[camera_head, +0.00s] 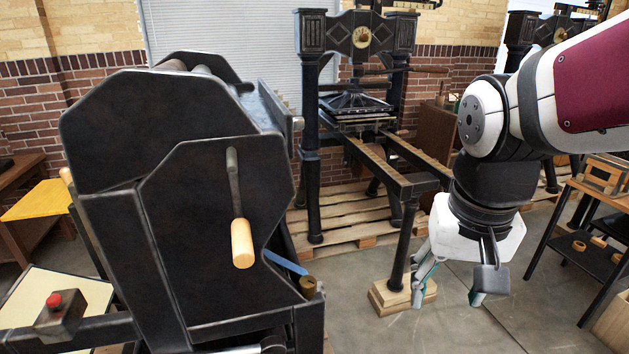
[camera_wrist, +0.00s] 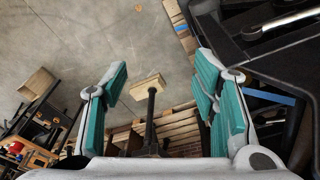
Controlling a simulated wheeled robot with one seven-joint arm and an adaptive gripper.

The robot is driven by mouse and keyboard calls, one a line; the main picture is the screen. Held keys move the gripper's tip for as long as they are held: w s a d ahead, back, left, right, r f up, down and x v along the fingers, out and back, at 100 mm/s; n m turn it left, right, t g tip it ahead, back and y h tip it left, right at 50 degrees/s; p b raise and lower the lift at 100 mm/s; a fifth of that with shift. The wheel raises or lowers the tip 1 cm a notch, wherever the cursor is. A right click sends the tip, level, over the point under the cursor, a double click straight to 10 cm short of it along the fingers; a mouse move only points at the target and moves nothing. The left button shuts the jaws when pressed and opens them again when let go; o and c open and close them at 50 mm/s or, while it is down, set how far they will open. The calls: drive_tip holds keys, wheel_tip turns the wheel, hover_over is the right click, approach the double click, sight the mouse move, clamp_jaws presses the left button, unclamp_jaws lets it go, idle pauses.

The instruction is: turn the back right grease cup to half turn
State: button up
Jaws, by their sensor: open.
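A small brass cap (camera_head: 308,286), which looks like a grease cup, sits on the right end of the dark press (camera_head: 200,200) at the left in the head view. It is too small to read its turn position. I cannot make out any other cup, and I see none clearly in the wrist view. My gripper (camera_head: 452,292) points down over the floor, to the right of the brass cap and well apart from it. In the wrist view my gripper (camera_wrist: 162,72) has its teal-padded fingers spread wide with nothing between them.
The press has a wooden-handled lever (camera_head: 242,243) on its side and a blue bar (camera_head: 285,262) near the cap. A tall hand press (camera_head: 310,150) stands behind on a pallet (camera_head: 345,228). A wooden foot block (camera_head: 385,300) is near my gripper. A shelf stand (camera_head: 590,250) is at right.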

drive_tip(key=w+a+f+m+g+y+b, duration=0.1)
drive_tip(key=w+f+m+g+b, duration=0.2)
drive_tip(key=f, duration=0.4)
drive_tip(key=w+a+f+g+y, duration=0.2)
drive_tip(key=w+f, duration=0.3)
drive_tip(key=f, duration=0.2)
drive_tip(key=m+y+b, duration=0.7)
drive_tip(key=m+y, duration=0.3)
drive_tip(key=y, duration=0.5)
approach(314, 280)
drive_tip(key=shift+g, duration=0.3)
drive_tip(key=p+x, duration=0.1)
drive_tip(key=x, duration=0.4)
drive_tip(key=p+x, duration=0.1)
drive_tip(key=x, duration=0.4)
drive_tip(key=shift+w+a+f+p, duration=0.1)
drive_tip(key=shift+w+f+p, duration=0.1)
drive_tip(key=shift+p, duration=0.1)
drive_tip(key=shift+c, duration=0.4)
drive_tip(key=c, duration=1.1)
drive_tip(key=shift+r, duration=0.1)
